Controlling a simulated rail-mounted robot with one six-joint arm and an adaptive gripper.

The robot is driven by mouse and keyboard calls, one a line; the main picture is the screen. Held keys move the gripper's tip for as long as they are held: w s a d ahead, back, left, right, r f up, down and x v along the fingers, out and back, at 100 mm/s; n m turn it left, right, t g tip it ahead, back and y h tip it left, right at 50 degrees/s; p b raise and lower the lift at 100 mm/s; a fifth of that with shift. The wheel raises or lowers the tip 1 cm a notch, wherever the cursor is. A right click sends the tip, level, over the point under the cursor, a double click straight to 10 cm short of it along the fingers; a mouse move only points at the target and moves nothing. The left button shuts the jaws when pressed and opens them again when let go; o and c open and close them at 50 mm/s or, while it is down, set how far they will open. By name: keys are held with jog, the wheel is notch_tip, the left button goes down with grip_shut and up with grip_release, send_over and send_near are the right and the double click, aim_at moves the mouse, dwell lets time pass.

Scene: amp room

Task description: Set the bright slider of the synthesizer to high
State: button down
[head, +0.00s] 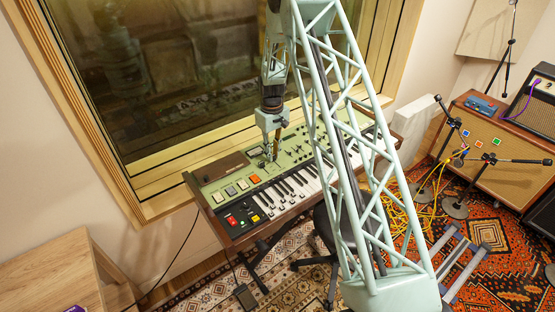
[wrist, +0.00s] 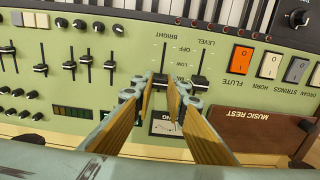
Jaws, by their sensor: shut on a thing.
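The green synthesizer (head: 240,172) stands below the window in the head view, and its panel (wrist: 95,85) fills much of the wrist view, upside down. My gripper (head: 271,150) reaches down to its panel. In the wrist view my gripper's wooden-looking fingers (wrist: 160,90) are closed around the dark cap of the bright slider (wrist: 160,80), below the upside-down BRIGHT label. OFF and LOW marks show beside its slot. The cap sits beyond the LOW mark, away from OFF. The lower part of the scale is hidden by my fingers.
The level slider (wrist: 200,82) stands close to the right of my fingers in the wrist view. Several other sliders (wrist: 84,62) lie to the left. The orange flute switch (wrist: 241,59) and brown music rest (wrist: 265,130) are to the right.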

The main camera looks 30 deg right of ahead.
jog(key=shift+w+a+r, duration=0.1)
jog(key=shift+w+a, duration=0.05)
jog(key=shift+w, duration=1)
jog(key=c, duration=2.7)
grip_release()
jog(key=shift+w, duration=0.1)
jog(key=shift+o, duration=0.7)
jog(key=shift+r, duration=0.1)
notch_tip(320, 180, up, 12)
